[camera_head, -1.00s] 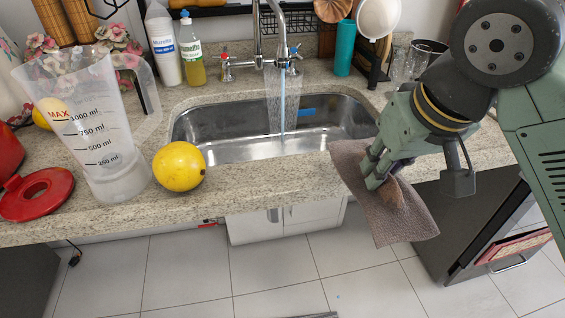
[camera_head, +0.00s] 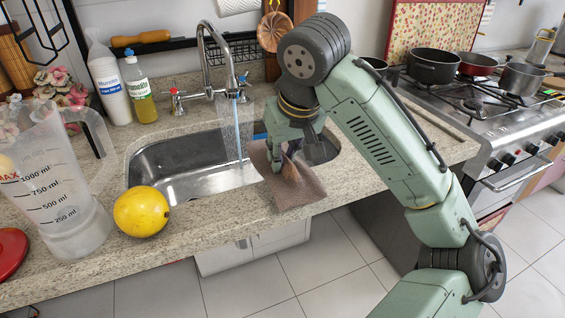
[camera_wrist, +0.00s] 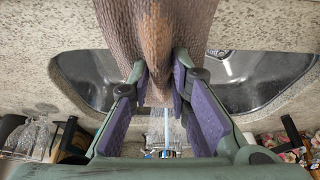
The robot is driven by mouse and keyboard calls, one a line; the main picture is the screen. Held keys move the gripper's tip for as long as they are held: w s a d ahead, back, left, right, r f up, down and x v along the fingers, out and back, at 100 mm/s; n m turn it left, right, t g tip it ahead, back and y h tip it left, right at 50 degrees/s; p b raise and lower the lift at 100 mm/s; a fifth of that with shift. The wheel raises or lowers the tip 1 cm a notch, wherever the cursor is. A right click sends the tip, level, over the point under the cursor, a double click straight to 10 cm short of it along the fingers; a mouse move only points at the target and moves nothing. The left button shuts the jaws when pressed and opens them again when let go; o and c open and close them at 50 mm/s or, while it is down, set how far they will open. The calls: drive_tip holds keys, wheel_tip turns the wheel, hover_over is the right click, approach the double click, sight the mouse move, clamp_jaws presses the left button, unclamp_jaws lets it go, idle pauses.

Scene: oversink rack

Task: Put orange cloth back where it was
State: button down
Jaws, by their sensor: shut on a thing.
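The cloth (camera_head: 296,188) looks brownish-pink, with an orange-brown fold. My gripper (camera_head: 286,150) is shut on it, pinching the bunched fold. The cloth hangs from the fingers over the right part of the sink (camera_head: 185,165) and the counter's front edge. I cannot tell whether its lower part touches the counter. In the wrist view, the cloth (camera_wrist: 155,35) rises between the purple finger pads of my gripper (camera_wrist: 160,85). Part of the cloth is hidden behind the fingers.
Water runs from the faucet (camera_head: 205,60) into the sink. A yellow fruit (camera_head: 141,212) and a clear measuring jug (camera_head: 55,190) stand left on the counter (camera_head: 200,228). Bottles (camera_head: 139,90) stand behind. A stove with pots (camera_head: 435,66) is at right.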

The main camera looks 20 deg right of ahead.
drive_tip(key=shift+w, duration=0.15)
drive_tip(key=shift+f+p, duration=0.35)
drive_tip(key=shift+f, duration=1.4)
drive_tip(key=shift+f, duration=0.1)
drive_tip(key=c, duration=1.5)
unclamp_jaws()
drive_tip(key=b+v, duration=0.1)
drive_tip(key=v, duration=1.1)
